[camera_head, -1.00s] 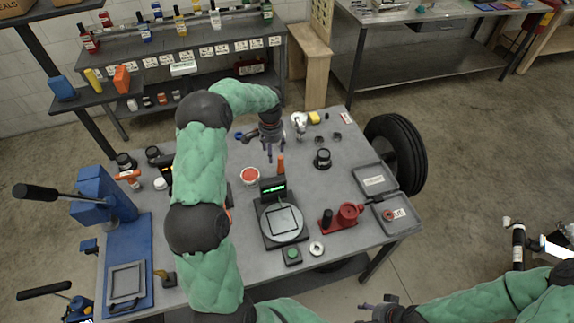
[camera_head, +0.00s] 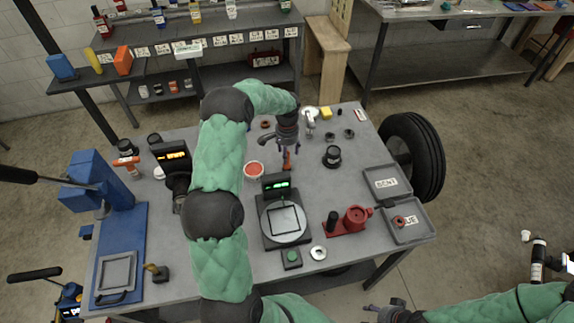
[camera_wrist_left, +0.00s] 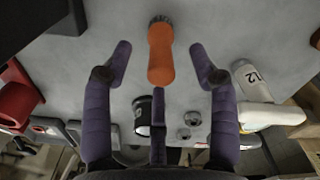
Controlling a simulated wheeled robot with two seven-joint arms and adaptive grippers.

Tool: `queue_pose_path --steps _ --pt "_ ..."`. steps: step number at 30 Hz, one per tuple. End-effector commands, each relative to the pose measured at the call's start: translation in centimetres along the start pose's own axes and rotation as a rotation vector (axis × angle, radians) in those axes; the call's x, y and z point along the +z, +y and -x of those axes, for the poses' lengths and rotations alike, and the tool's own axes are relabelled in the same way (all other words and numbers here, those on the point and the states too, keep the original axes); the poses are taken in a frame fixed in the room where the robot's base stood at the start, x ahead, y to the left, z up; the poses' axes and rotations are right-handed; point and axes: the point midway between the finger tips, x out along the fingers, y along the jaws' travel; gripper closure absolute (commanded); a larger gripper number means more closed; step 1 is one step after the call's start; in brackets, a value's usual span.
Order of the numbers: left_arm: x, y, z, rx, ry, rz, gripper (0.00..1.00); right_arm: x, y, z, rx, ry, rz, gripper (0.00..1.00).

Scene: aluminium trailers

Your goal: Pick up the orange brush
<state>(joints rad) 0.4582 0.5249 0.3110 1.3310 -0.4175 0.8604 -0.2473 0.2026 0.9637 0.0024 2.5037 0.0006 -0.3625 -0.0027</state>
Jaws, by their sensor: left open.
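The orange brush (camera_head: 287,160) is on the grey table behind the scale, partly hidden by my left gripper in the head view. In the left wrist view the brush (camera_wrist_left: 160,54) shows an orange handle with a dark bristle end at the top. My left gripper (camera_head: 286,148) is open over the brush. In the wrist view its fingers are spread on both sides of the handle, with gaps showing; nothing is held. My right gripper (camera_head: 376,308) is low in the head view, off the table's front edge, and its jaw state is unclear.
A scale (camera_head: 283,222) with a green display stands in front of the brush. A red dish (camera_head: 254,169) is to its left. A black cylinder (camera_head: 332,157) and a white bottle-like item (camera_head: 310,117) are to the right. A red fixture (camera_head: 347,221) and grey trays (camera_head: 386,183) lie farther right.

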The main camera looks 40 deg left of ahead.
Motion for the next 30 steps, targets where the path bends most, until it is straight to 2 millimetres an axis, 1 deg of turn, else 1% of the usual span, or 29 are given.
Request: queue_pose_path --steps 1,3,8,10,15,18,21,26,29,30 --pt "0.0 0.0 -0.9 0.001 -0.001 0.0 0.41 0.0 0.0 -0.1 0.0 0.0 0.0 0.48" --pt "0.0 0.0 -1.6 0.0 0.0 0.0 0.41 0.0 0.1 -0.2 0.0 0.0 0.0 0.48" --pt "0.1 -0.1 -2.3 -0.001 0.0 0.0 0.41 0.0 0.1 -0.2 0.0 0.0 0.0 0.48" --pt "0.1 -0.1 -3.1 0.0 0.0 0.0 0.41 0.0 0.1 -0.3 0.0 0.0 0.0 0.48" --pt "0.3 -0.1 -5.5 0.0 -0.001 -0.001 0.41 0.0 0.2 -0.6 0.0 0.0 0.0 0.48" --pt "0.3 -0.1 -6.6 0.0 0.0 -0.001 0.41 -0.1 0.2 -0.7 0.0 0.0 0.0 0.48" --pt "0.2 -0.1 -7.0 0.0 0.002 -0.001 0.41 -0.1 0.2 -0.7 0.0 0.0 0.0 0.48" --pt "0.2 -0.2 -7.0 -0.001 0.002 -0.001 0.41 0.0 0.2 -0.7 0.0 0.0 0.0 0.48" --pt "0.2 -0.1 -7.0 -0.001 0.001 -0.001 0.66 -0.1 0.2 -0.7 0.0 0.0 0.0 0.48" --pt "0.2 -0.1 -7.0 -0.001 0.001 -0.001 0.78 -0.1 0.2 -0.7 0.0 0.0 0.0 0.48"
